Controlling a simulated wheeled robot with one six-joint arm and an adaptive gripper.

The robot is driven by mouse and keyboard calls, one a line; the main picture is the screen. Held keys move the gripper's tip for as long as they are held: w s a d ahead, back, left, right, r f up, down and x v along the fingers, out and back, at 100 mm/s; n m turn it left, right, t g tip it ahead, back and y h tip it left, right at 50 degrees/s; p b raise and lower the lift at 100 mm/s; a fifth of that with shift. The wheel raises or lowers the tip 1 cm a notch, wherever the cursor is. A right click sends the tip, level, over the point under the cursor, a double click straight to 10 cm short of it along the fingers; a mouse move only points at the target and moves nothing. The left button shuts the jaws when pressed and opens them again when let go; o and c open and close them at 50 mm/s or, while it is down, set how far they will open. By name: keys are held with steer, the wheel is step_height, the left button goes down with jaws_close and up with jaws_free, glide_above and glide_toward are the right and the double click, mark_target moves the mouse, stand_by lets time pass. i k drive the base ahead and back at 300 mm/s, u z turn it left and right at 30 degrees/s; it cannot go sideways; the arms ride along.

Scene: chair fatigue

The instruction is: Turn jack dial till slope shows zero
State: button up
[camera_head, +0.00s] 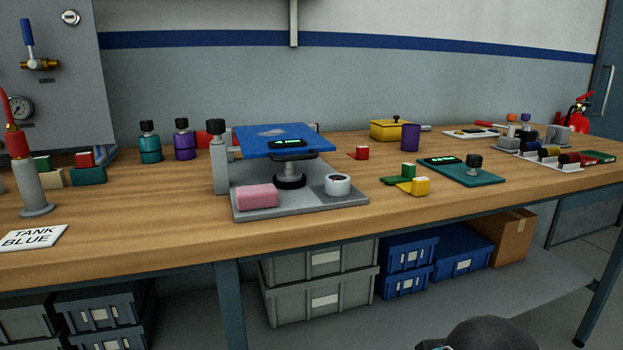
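A jack stands on a grey base plate (300,204) on the wooden bench. Its blue top plate (262,138) looks tilted, and a small display with green digits (286,143) shows at its front; the digits are too small to read. A black round dial (290,181) sits under the top plate on the base. To the right, a teal board (465,174) carries another green display (440,160) and a black knob (474,162). My gripper's fingers are not in view.
A grey post with a black top (218,160) stands close left of the jack. Green and yellow blocks (410,183) lie to its right. A purple cup (410,138) and yellow box (391,130) stand behind. A sign (33,237) lies at left. Front-centre bench is clear.

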mark_target(336, 185)
steer(key=u, duration=1.5)
steer(key=k, duration=0.5)
steer(key=z, duration=1.5)
